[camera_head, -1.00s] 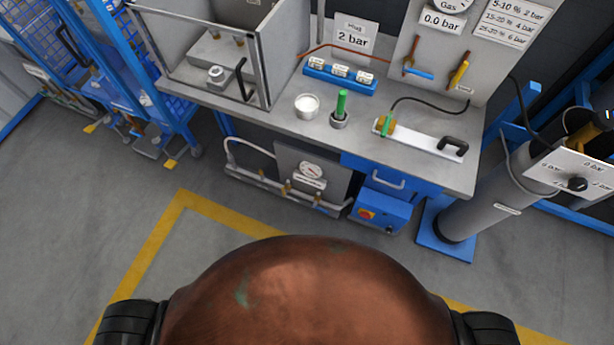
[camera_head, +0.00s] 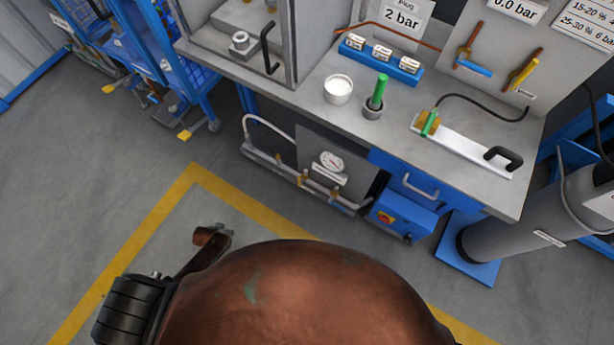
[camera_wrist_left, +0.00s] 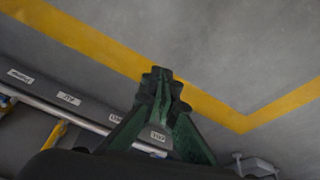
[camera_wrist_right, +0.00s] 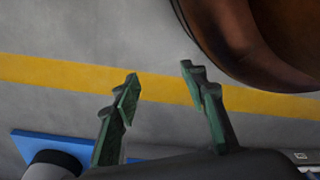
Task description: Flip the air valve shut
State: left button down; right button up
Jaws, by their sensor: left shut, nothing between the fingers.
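Two lever valves are on the upright panel (camera_head: 572,62) at the upper right of the head view. One has a blue handle (camera_head: 473,68) and the other a yellow handle (camera_head: 526,75). I cannot read which one is the air valve. My left gripper (camera_wrist_left: 162,75) is shut and empty in the left wrist view, seen above the floor and a labelled rail. My right gripper (camera_wrist_right: 160,75) is open and empty in the right wrist view, above the floor beside my brown body. Neither gripper touches a valve.
A grey bench (camera_head: 320,105) holds a white cup (camera_head: 338,89), a green-handled piece (camera_head: 378,92) and a blue labelled block (camera_head: 380,62). A blue rack (camera_head: 160,75) stands left, a grey cylinder (camera_head: 535,222) right. The left wrist view shows a labelled rail (camera_wrist_left: 90,112) with pipes. Yellow-lined floor before the bench is clear.

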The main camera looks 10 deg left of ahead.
pick_arm(q)
jog(key=w+d+h+b, duration=0.2)
jog(key=w+b, duration=0.3)
jog(key=w, duration=0.9)
jog(key=w+d+r+m+h+b, duration=0.1)
jog(key=w+d+r+b, duration=0.3)
jog(key=w, duration=0.4)
jog(key=w+d+r+m+h+b, duration=0.1)
jog(key=w+d+r+h+b, duration=0.1)
jog(key=w+d+r+b, duration=0.2)
jog(key=w+d+b, duration=0.1)
jog(key=w+d, duration=0.2)
jog(key=w, duration=0.1)
jog(key=shift+r+h, duration=0.2)
jog(key=shift+h, duration=0.2)
pick_arm(e)
jog(key=w+a+r, duration=0.1)
jog(key=w+r, duration=0.2)
jog(key=r, duration=0.3)
jog(key=w+a+r, duration=0.2)
jog(key=w+r, duration=0.2)
jog(key=r, duration=0.3)
jog(key=shift+r+m+y, duration=0.15)
jog(key=shift+m+y, duration=0.15)
jog(key=shift+y, duration=0.1)
jog(key=shift+a, duration=0.1)
